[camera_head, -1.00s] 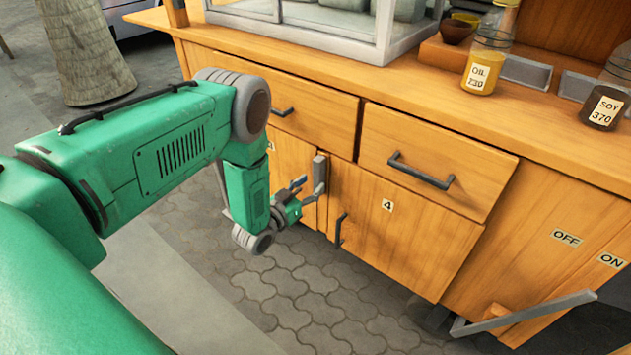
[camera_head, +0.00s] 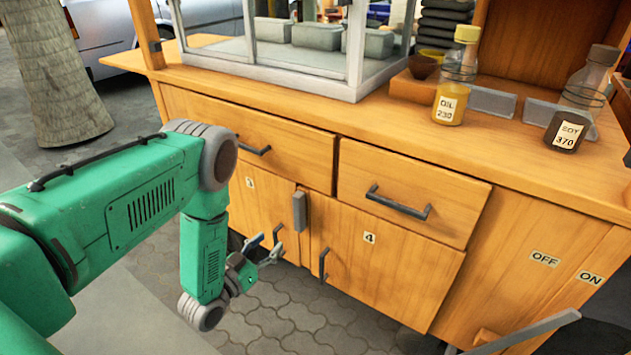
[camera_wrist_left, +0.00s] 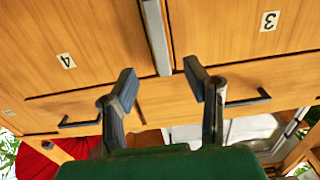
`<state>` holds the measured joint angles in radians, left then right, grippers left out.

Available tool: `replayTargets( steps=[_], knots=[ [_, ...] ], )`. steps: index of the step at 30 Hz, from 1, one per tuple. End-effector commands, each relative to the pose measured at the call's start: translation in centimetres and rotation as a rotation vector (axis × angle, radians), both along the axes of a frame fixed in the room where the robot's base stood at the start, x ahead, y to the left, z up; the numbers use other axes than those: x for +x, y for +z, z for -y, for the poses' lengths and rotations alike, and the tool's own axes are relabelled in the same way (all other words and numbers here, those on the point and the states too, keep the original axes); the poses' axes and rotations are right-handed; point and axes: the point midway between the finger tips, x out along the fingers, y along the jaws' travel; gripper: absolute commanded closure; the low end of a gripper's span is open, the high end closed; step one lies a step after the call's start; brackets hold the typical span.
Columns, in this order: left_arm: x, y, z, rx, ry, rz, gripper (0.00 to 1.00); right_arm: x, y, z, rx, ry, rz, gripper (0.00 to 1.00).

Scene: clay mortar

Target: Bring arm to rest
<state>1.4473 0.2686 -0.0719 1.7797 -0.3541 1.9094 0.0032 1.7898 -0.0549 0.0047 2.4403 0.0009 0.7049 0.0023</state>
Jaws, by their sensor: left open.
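My left arm is green and comes in from the left in the head view. Its left gripper (camera_head: 265,248) hangs low in front of the wooden cabinet doors, beside the handle of the door marked 3. The gripper is open with nothing between its fingers. In the left wrist view its two grey fingertips (camera_wrist_left: 161,88) stand apart in front of the cabinet face, with the labels 3 and 4 on either side. My right gripper is not in view.
The wooden cart (camera_head: 480,165) has drawers and doors close to my arm. A yellow oil bottle (camera_head: 455,85) and a dark soy bottle (camera_head: 575,115) stand on its top, near a glass case (camera_head: 300,50). Paved floor (camera_head: 270,315) is clear below the gripper. A grey lever (camera_head: 530,330) juts out at lower right.

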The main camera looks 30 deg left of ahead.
Motion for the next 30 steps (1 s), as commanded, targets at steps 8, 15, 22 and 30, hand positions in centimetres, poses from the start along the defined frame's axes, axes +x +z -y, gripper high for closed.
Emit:
replayTargets(
  steps=[8,15,22,30],
  knots=[
    [-0.3,0.1,1.3,-0.006,0.001,-0.095,0.59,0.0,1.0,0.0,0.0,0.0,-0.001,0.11],
    [-7.9,0.2,7.9,0.007,-0.006,-0.719,0.59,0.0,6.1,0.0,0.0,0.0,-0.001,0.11],
    [-21.6,3.9,10.3,0.08,-0.003,-1.297,0.59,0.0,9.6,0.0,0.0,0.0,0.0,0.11],
    [-27.3,6.2,10.3,0.117,0.011,-1.507,0.59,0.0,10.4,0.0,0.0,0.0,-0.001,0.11]
  ],
)
